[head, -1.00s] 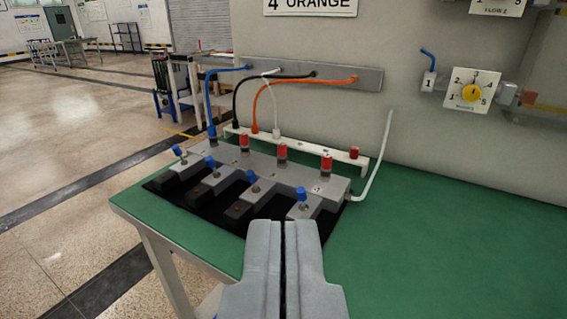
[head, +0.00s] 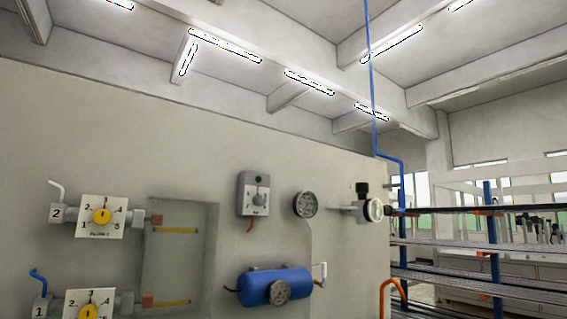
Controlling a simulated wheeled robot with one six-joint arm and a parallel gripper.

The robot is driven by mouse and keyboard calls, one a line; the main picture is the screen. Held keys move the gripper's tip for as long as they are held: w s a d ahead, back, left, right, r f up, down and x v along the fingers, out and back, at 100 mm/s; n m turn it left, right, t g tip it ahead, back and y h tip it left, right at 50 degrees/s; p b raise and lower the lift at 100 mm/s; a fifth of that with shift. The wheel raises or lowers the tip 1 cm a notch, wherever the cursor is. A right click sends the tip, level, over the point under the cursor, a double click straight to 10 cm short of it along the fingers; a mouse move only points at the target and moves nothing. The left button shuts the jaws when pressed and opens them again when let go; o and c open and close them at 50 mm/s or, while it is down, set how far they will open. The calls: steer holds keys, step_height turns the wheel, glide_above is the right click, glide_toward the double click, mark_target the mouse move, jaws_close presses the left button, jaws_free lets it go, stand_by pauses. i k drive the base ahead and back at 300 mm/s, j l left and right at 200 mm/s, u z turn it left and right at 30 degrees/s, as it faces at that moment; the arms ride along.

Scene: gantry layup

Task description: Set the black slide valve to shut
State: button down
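A small fitting with a black block (head: 362,188) sticks out near the right end of the grey wall. It has a grey pipe stub on its left and a round pale-faced gauge (head: 374,210) below. I cannot tell whether this black part is the slide valve, nor its position. No other black valve is clearly seen. My gripper is not in view.
On the wall are a blue tank (head: 275,287), a round gauge (head: 305,204), a grey switch box (head: 253,194), and yellow-knob dials 2 (head: 102,216) and 1 (head: 88,311). A shallow recess (head: 180,255) lies between. Racks (head: 470,250) stand right.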

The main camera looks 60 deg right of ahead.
mark_target(387, 210)
steer(key=z, duration=2.45)
